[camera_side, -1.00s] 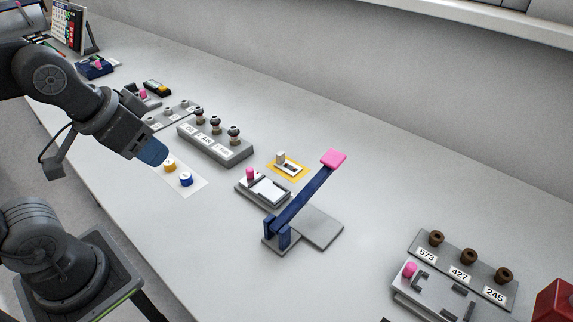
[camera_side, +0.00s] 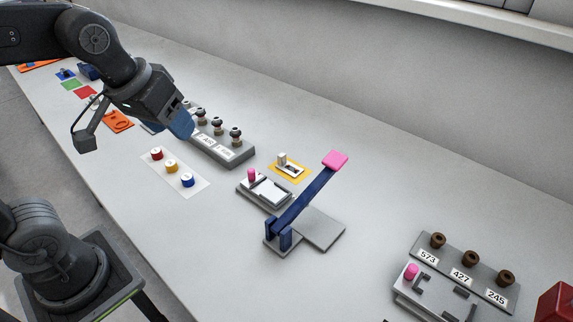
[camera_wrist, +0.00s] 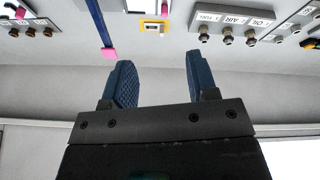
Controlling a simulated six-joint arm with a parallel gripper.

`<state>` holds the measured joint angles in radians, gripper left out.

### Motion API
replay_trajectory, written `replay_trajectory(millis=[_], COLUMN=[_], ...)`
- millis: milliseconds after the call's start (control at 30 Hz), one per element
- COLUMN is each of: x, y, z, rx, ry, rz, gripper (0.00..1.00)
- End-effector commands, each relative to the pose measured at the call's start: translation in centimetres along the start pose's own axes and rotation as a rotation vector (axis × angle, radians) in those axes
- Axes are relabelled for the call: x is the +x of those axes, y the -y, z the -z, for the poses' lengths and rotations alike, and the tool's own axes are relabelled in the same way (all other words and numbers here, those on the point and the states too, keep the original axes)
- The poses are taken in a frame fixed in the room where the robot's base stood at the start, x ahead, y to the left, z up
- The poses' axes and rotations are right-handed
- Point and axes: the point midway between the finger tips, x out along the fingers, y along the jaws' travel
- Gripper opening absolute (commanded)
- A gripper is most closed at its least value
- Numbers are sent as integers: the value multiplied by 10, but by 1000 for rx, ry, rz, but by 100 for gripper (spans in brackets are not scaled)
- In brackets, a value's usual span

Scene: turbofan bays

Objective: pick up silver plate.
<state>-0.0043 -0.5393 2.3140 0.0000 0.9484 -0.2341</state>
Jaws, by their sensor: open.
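A flat grey-silver plate (camera_side: 320,230) lies on the table beside the foot of a dark blue lever (camera_side: 305,205) with a pink end. A pale plate (camera_side: 268,193) also sits in a grey holder with a pink knob, and I cannot tell which of the two is the silver plate. My gripper (camera_side: 182,124) is well to the left of both, raised over the labelled block. In the wrist view my gripper (camera_wrist: 157,78) has its blue fingers apart with nothing between them.
A labelled block with several dark knobs (camera_side: 218,140) is close to my gripper. Red, yellow and blue pieces stand on a white sheet (camera_side: 190,184). A yellow mat (camera_side: 300,174) holds a small fixture. A numbered rack (camera_side: 462,275) is at right. The front table is clear.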

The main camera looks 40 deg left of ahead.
Motion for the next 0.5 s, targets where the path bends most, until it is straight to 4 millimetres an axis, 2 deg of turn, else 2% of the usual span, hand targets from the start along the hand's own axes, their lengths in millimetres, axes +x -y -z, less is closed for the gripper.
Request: replay_trajectory(millis=[33, 100, 267, 367, 500], x=[5, 11, 37, 60, 102], y=[-4, -9, -19, -25, -31], z=[19, 43, 95, 124, 159], rx=[-77, -192, -452, -613, -838], ry=[32, 65, 134, 172, 220], rz=[10, 24, 69, 107, 173], gripper=[53, 53, 53, 53, 53])
